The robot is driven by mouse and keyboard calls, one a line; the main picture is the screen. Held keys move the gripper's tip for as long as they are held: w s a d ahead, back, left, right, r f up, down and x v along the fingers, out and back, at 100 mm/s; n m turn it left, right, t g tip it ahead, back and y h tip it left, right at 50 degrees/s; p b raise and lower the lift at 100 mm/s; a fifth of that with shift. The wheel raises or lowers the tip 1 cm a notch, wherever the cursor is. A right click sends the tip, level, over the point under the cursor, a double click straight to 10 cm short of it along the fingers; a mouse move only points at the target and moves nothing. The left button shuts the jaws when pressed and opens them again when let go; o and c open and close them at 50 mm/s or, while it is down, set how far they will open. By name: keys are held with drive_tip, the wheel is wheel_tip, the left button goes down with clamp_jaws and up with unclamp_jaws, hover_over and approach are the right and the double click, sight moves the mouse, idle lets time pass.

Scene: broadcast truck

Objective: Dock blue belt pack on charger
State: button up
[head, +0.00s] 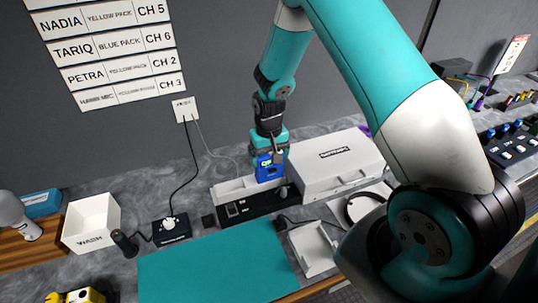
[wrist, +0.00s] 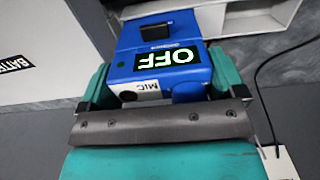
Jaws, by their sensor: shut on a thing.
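The blue belt pack (head: 265,172) is held between the jaws of my gripper (head: 268,157), above the back of the counter. In the wrist view the blue belt pack (wrist: 130,66) sits between the teal fingers of my gripper (wrist: 160,82). It shows a lit "OFF" display, a "MIC" label and a black part on top. A long black unit with slots (head: 260,205), which looks like the charger, lies on the counter just below the pack. The pack looks apart from it, though the gap is hard to judge.
A white lidded case (head: 338,168) stands close on the right of the pack. A teal mat (head: 210,268) is clear in front. A "WASH" bin (head: 92,224) and a corded black box (head: 172,231) stand left.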

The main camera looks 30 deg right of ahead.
sight(269, 164)
drive_tip(key=shift+f+b, duration=1.3)
drive_tip(key=shift+f, duration=0.55)
drive_tip(key=o, duration=0.8)
drive_tip(key=shift+c, duration=0.2)
wheel_tip(269, 164, up, 18)
drive_tip(key=b, duration=0.3)
drive_tip(key=shift+f+b, duration=0.25)
drive_tip(key=shift+b, duration=0.05)
drive_tip(key=shift+a, duration=0.1)
drive_tip(key=s+a+r+n+y, duration=0.1)
drive_tip(key=s+a+r+n, duration=0.1)
drive_tip(key=s+a, duration=0.4)
drive_tip(key=s+a+r+n+y, duration=0.1)
drive_tip(key=s+a+r+n, duration=0.2)
drive_tip(key=s, duration=0.8)
drive_tip(key=s+a+r+n+y, duration=0.2)
drive_tip(key=s+a+r+n, duration=0.1)
drive_tip(key=s+a, duration=0.5)
drive_tip(key=shift+s+a+n, duration=0.35)
drive_tip(key=shift+n, duration=0.45)
